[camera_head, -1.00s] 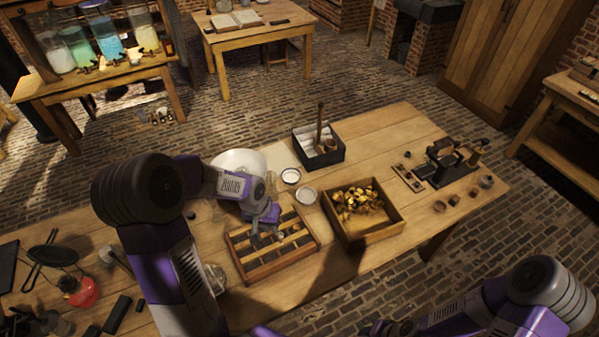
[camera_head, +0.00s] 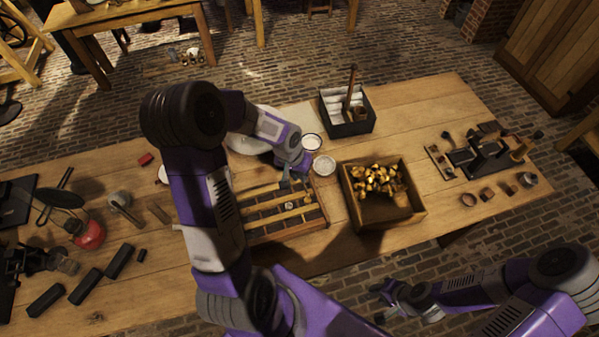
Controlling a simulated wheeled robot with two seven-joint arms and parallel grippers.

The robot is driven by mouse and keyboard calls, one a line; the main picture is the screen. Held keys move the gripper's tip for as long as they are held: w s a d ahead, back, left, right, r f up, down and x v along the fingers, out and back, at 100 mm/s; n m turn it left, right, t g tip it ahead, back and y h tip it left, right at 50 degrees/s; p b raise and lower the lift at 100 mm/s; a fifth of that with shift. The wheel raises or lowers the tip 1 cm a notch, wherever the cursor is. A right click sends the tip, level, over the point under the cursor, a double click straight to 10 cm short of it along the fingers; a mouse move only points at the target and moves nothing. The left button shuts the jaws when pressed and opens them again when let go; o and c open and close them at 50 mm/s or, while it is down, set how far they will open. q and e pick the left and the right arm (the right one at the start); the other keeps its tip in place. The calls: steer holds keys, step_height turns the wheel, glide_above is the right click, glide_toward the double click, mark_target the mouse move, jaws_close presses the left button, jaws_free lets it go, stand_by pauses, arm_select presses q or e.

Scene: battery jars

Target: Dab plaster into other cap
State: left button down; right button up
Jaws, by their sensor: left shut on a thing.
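The wooden compartment tray (camera_head: 262,238) lies near the front of the table, with dark slots and light dividers. A small pale round piece (camera_head: 289,205) sits in it; I cannot tell if it is a cap. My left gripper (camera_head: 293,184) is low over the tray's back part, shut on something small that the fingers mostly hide. Two small round dishes with pale contents, a far one (camera_head: 312,142) and a near one (camera_head: 324,165), stand just behind and right of the gripper. My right gripper (camera_head: 388,300) is off the table's front edge, its jaws unclear.
A wooden box (camera_head: 391,216) of brass-coloured pieces stands right of the tray. A black box (camera_head: 347,129) with a wooden-handled tool is behind it. A large white bowl (camera_head: 247,146) is partly behind my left arm. A dark device (camera_head: 480,157) and small cups are at right.

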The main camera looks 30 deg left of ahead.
arm_select(q)
steer(key=shift+f, duration=0.7)
steer(key=shift+f+b, duration=0.1)
steer(key=shift+b, duration=0.5)
steer(key=shift+f+b, duration=1.4)
steer(key=shift+f, duration=0.2)
stand_by(1.3)
steer(key=shift+r, duration=0.15)
stand_by(0.6)
steer(key=shift+r+p, duration=2.85)
steer(key=shift+r, duration=0.9)
steer(key=shift+f, duration=0.1)
